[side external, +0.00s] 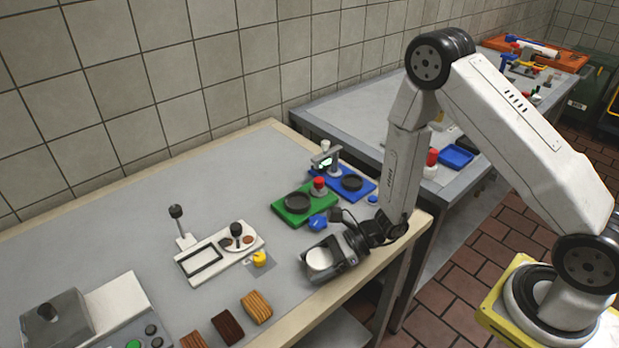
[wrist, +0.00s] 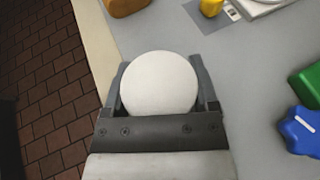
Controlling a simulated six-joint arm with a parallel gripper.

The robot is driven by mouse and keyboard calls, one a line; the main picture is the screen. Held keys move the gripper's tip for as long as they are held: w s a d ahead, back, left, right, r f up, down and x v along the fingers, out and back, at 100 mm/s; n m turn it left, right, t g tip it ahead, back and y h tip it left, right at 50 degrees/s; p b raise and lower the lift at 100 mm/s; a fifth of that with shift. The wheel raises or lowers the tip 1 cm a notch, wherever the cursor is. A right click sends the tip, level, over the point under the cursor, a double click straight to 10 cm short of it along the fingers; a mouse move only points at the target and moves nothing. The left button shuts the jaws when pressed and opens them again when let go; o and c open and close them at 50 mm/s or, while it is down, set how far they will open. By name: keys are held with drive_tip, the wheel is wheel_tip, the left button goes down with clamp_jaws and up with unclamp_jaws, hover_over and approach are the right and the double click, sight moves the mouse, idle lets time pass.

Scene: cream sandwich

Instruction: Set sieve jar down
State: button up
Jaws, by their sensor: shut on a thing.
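My gripper (wrist: 160,90) is shut on a round white-topped jar (wrist: 158,82), one finger on each side of it. In the side external view the jar (side external: 319,259) shows in my gripper (side external: 322,262) close to the front edge of the grey table (side external: 110,237). Whether its base touches the table cannot be told. No sieve holes can be made out on the white top.
A white tray (side external: 214,272) with a yellow piece (side external: 259,258) by it lies to the left. Brown blocks (side external: 256,307) lie near the front edge. A green board (side external: 284,211) and a blue knob (side external: 317,222) are behind my gripper. Grey table surface around the jar is bare.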

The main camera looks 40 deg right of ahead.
drive_tip(key=shift+f, duration=0.1)
drive_tip(key=o, duration=1.2)
drive_tip(key=shift+c, duration=0.2)
drive_tip(key=shift+v, duration=6.05)
